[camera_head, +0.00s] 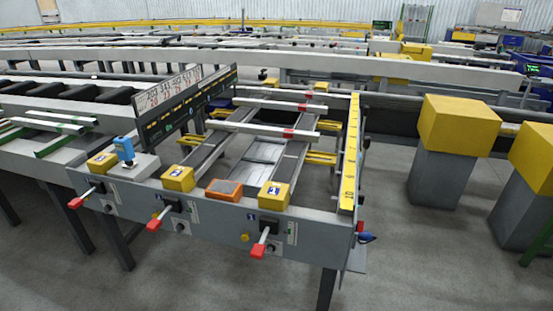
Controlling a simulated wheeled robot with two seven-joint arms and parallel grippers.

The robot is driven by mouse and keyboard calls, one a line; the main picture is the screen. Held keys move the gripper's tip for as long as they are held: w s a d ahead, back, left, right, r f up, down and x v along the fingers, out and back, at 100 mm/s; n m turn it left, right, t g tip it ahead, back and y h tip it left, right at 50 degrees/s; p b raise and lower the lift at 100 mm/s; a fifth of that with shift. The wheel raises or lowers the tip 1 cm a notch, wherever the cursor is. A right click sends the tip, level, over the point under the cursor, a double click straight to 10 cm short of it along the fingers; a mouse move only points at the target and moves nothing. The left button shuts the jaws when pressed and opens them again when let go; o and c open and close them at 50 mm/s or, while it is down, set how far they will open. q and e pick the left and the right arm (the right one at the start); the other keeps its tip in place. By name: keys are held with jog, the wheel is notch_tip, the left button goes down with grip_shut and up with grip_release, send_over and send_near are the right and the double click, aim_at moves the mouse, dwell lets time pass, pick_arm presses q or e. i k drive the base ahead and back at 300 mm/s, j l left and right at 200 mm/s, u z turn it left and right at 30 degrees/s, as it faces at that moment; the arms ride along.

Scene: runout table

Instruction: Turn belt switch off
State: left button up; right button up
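The runout table (215,218) stands in front of me with a grey front panel. Three switch levers with red grips stick out of the panel: a left one (76,203), a middle one (154,224) and a right one (258,250). All three tilt down and to the left. The labels beside them are too small to read, so I cannot tell which is the belt switch. Neither of my grippers is in view.
Yellow boxes (178,178), an orange box (224,189) and a blue device (124,150) sit along the panel's top. A blue-tipped part (367,238) juts out at the right corner. Yellow-topped posts (458,125) stand further right. Floor in front is clear.

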aim_at(361, 226)
jog(key=l, duration=0.75)
jog(key=i+l, duration=0.1)
jog(key=l, duration=0.6)
jog(key=k+z, duration=0.05)
